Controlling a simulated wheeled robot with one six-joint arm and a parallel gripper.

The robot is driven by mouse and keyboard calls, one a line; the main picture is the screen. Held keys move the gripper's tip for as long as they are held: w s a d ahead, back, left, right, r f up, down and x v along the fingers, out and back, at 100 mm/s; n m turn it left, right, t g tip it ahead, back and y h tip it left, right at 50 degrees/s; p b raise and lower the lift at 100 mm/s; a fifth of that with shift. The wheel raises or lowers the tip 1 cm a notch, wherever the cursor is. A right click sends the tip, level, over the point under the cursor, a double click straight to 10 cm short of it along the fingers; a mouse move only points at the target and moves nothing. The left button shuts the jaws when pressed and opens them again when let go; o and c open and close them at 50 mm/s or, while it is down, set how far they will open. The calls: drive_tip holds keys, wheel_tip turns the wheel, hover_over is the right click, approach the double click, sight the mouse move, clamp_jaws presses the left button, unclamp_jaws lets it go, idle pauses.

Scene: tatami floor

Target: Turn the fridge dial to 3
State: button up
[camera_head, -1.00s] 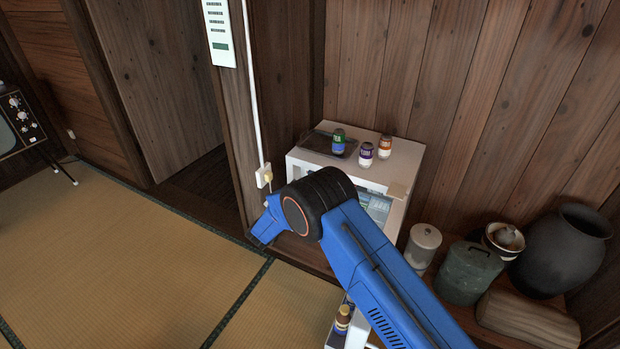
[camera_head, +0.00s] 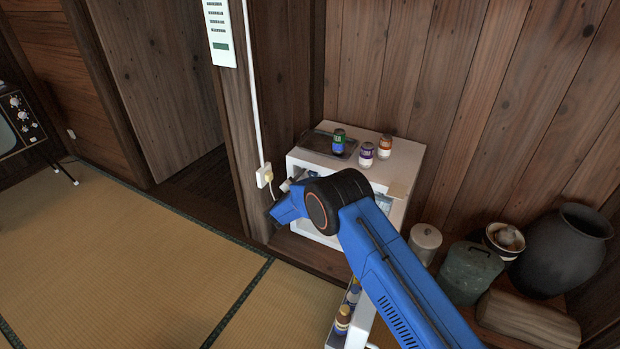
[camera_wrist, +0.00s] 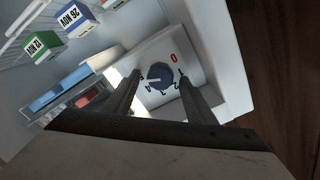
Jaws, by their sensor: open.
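The fridge (camera_head: 408,156) is a small white box against the wooden wall, with its front open. In the wrist view the dial (camera_wrist: 160,74) is a dark round knob on a white panel (camera_wrist: 190,58) inside it. A red 0 stands above the dial, and smaller dark numerals lie around it. I cannot tell which number the knob points to. My gripper (camera_wrist: 159,80) is open, its two dark fingers on either side of the dial in this view. I cannot tell whether they touch it. In the head view my blue arm hides the gripper and dial.
Dated cartons, one green (camera_wrist: 40,46) and one blue (camera_wrist: 74,20), stand inside the fridge near the dial. The open door (camera_head: 338,338) holds bottles. A grey pot (camera_head: 566,250) stands right; tatami is clear left.

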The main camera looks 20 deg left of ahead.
drive_tip(key=shift+c, duration=0.3)
drive_tip(key=c, duration=1)
drive_tip(key=shift+n, duration=0.3)
drive_tip(key=n, duration=0.3)
drive_tip(key=shift+n, duration=0.4)
drive_tip(key=n, duration=0.4)
drive_tip(key=shift+a+n, duration=0.15)
drive_tip(key=shift+n, duration=0.15)
drive_tip(key=n, duration=0.8)
drive_tip(key=shift+a+f, duration=0.15)
drive_tip(key=shift+s+n, duration=0.1)
drive_tip(key=shift+n, duration=0.4)
